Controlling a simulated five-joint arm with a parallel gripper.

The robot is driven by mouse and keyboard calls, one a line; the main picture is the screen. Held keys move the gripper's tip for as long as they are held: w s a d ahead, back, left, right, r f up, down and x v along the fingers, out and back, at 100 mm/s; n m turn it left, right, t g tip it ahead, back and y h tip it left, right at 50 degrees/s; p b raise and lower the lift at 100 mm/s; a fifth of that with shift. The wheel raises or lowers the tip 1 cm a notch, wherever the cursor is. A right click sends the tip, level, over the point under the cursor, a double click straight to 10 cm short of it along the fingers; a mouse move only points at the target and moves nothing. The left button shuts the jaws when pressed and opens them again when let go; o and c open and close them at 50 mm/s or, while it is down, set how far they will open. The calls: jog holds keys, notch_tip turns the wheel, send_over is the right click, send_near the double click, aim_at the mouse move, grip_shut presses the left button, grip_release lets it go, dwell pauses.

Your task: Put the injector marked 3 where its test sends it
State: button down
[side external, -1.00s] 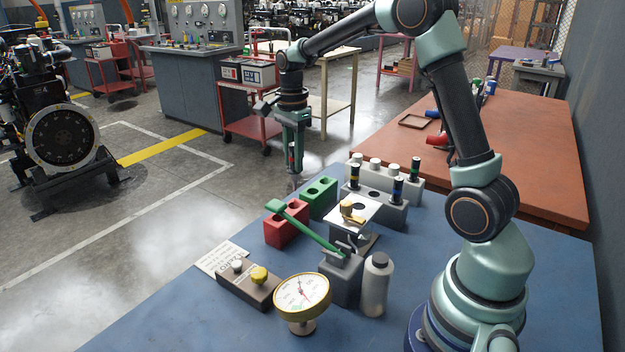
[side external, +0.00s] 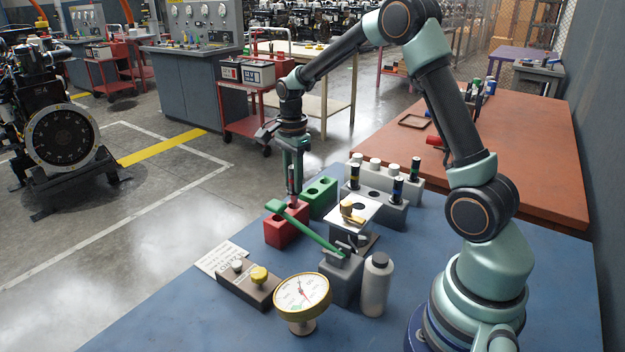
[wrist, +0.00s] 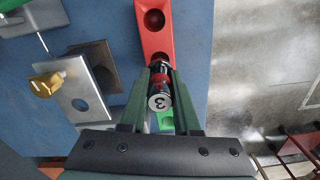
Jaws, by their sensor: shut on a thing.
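My gripper (side external: 292,172) is shut on the injector marked 3 (wrist: 159,101), a dark, upright cylinder with a red band and a pale top bearing the 3. It also shows in the side view (side external: 294,190), between the fingers. Its lower end is at the far socket of the red block (side external: 285,231); I cannot tell how deep it sits. The near socket of the red block (wrist: 153,42) looks empty. The green block (side external: 319,195) stands just behind, with empty-looking sockets. The test stand has a dial gauge (side external: 302,296) and a green lever (side external: 308,229).
A steel plate with a hole (side external: 354,211) carries a brass piece (side external: 349,209). Grey racks (side external: 384,217) hold banded injectors behind it. The blue table is clear at front left.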

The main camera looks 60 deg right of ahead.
aim_at(293, 192)
jog(key=shift+f, duration=1.85)
jog(key=c, duration=0.6)
grip_release()
jog(key=shift+o, duration=0.2)
jog(key=shift+f, duration=0.1)
jog(key=o, duration=0.3)
